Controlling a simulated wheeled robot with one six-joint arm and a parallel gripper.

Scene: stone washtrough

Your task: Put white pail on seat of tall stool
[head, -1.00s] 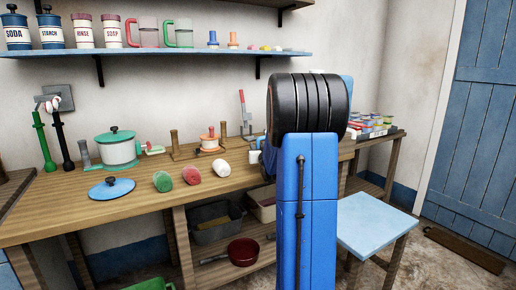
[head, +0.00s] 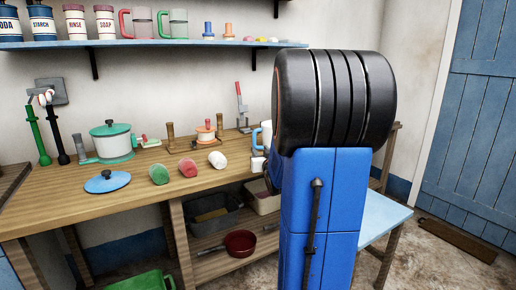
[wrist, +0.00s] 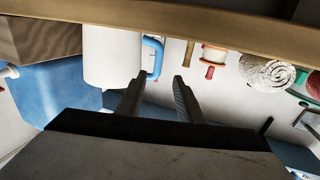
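A white vessel with a blue side handle, which looks like the white pail (wrist: 112,58), fills the upper left middle of the wrist view. In the head view a sliver of it (head: 266,131) shows on the bench beside my arm; the rest is hidden. My gripper (wrist: 162,80) is open, its two fingers apart. The blue handle lies just ahead of the fingertips, close to the left finger; I cannot tell whether they touch. In the head view my arm hides the gripper. The tall stool's pale blue seat (head: 384,216) shows bare at the right, partly behind my arm.
The wooden bench (head: 60,210) holds a lidded pot (head: 113,144), a blue lid (head: 107,182), several rolls and wooden pegs. A shelf (head: 150,43) with canisters and mugs runs above. A blue door (head: 470,130) and open floor lie at the right.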

